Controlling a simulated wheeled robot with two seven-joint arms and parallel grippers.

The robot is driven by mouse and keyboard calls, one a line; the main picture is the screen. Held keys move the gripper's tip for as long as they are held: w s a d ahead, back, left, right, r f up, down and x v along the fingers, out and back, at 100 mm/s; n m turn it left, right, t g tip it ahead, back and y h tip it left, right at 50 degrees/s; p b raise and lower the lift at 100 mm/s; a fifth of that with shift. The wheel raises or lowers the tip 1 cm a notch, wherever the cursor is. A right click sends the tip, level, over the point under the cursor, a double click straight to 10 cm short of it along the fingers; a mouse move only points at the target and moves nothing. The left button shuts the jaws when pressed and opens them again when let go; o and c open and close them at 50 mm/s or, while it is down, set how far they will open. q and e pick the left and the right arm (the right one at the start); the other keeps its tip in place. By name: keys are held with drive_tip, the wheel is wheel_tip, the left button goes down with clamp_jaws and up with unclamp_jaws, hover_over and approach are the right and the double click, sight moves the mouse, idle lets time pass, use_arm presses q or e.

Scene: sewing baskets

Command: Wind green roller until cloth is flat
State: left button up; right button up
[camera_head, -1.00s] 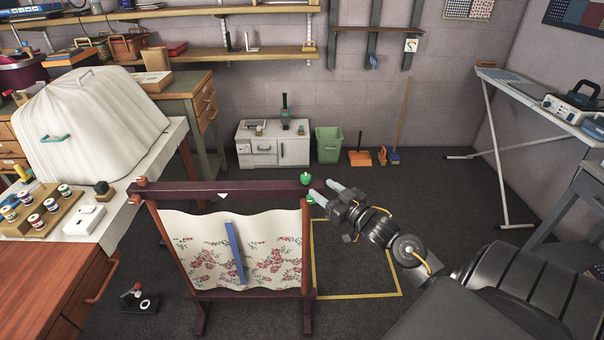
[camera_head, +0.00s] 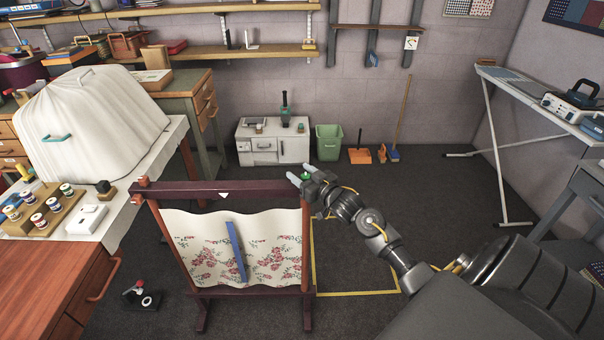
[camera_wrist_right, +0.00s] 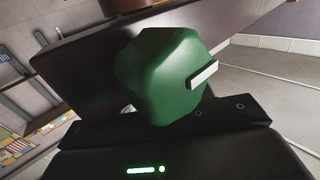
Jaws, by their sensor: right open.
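The floral cloth (camera_head: 200,248) hangs on a dark wooden frame, its top and bottom edges wavy. A blue strip (camera_head: 236,252) lies slanted across it. The green roller knob (camera_head: 306,177) is at the right end of the frame's top bar (camera_head: 190,189), partly hidden by my right gripper. In the right wrist view the green knob (camera_wrist_right: 160,78) fills the middle, with a white mark on its side. My right gripper (camera_head: 299,180) is open, its fingertips around or beside the knob; the head view does not show clear contact. My left gripper is not in view.
A yellow floor outline (camera_head: 356,294) lies right of the frame. A table with a draped white cover (camera_head: 95,120) and thread spools stands at left. A green bin (camera_head: 329,142) and white cabinet (camera_head: 262,146) stand behind. An ironing board (camera_head: 530,95) is at right.

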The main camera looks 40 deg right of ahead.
drive_tip(key=shift+c, duration=0.4)
drive_tip(key=c, duration=0.9)
drive_tip(key=h+p, duration=0.1)
drive_tip(key=m+h, duration=0.1)
drive_tip(key=shift+r+m+h+p, duration=0.25)
drive_tip(key=shift+m+h+p, duration=0.05)
drive_tip(key=shift+p, duration=0.1)
drive_tip(key=m+h+p, duration=0.1)
drive_tip(key=m+h, duration=0.1)
drive_tip(key=h, duration=0.1)
drive_tip(key=shift+d+g, duration=0.2)
drive_tip(key=shift+g, duration=0.2)
drive_tip(key=shift+s+d+f+m+g+h, duration=0.15)
drive_tip(key=shift+m+g+h, duration=0.25)
drive_tip(key=shift+m+h, duration=0.5)
drive_tip(key=o, duration=1)
